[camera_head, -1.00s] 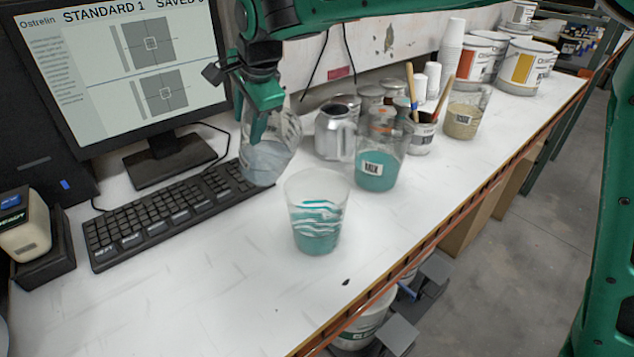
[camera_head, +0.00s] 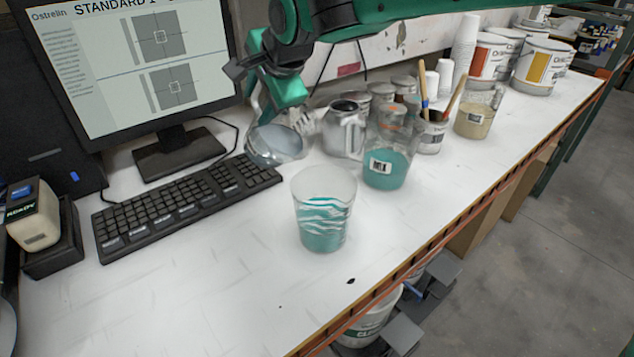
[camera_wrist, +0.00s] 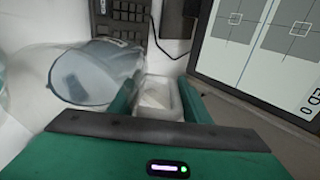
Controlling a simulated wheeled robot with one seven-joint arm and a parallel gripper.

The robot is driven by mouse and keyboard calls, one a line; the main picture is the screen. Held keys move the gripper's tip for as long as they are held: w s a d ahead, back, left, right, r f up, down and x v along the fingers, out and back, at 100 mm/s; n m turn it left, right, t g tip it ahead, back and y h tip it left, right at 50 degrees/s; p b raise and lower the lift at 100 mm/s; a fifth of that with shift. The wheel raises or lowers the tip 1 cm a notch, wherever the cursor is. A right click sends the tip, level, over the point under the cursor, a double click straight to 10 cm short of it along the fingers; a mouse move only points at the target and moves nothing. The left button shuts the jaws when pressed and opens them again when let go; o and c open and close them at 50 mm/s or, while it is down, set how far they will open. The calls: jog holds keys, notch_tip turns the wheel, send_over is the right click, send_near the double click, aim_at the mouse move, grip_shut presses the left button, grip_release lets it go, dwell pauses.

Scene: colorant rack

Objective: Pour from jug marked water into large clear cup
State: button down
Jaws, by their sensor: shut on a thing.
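My gripper (camera_head: 270,95) is shut on the handle of a clear jug (camera_head: 277,143) holding pale, greyish liquid. The jug is tilted, up and to the left of the large clear cup. In the wrist view the jug (camera_wrist: 95,75) is left of the fingers (camera_wrist: 160,100), with its handle between them; its label is not legible. The large clear cup (camera_head: 323,210) stands upright on the white bench, with teal liquid low inside and teal and white streaks up its wall. No stream from the jug is visible.
A jug marked MILK (camera_head: 385,165) with teal contents stands right of the cup, by a metal pitcher (camera_head: 343,130). Behind are brushes in a can (camera_head: 430,135) and a beige jug (camera_head: 474,118). A keyboard (camera_head: 185,205) lies left.

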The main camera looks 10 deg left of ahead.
jog(key=shift+s+a+r, duration=0.3)
jog(key=shift+s+r, duration=0.1)
jog(key=shift+s, duration=0.35)
jog(key=shift+w+d, duration=0.25)
jog(key=shift+w+d+f, duration=0.1)
jog(key=shift+w, duration=0.2)
jog(key=shift+s+a, duration=0.2)
jog(key=shift+s, duration=0.25)
jog(key=shift+r, duration=0.2)
jog(key=shift+w+d+f, duration=0.1)
jog(key=shift+w+d, duration=0.1)
jog(key=shift+w, duration=0.2)
jog(key=shift+s+a+p, duration=0.2)
jog(key=shift+s+p, duration=0.15)
jog(key=shift+r, duration=0.2)
jog(key=shift+w+d+f, duration=0.1)
jog(key=shift+w+d, duration=0.05)
jog(key=shift+w, duration=0.1)
jog(key=shift+s+y, duration=0.3)
jog(key=shift+r, duration=0.2)
jog(key=shift+w, duration=0.25)
jog(key=shift+s, duration=0.2)
jog(key=shift+w+t, duration=0.1)
jog(key=shift+t, duration=0.2)
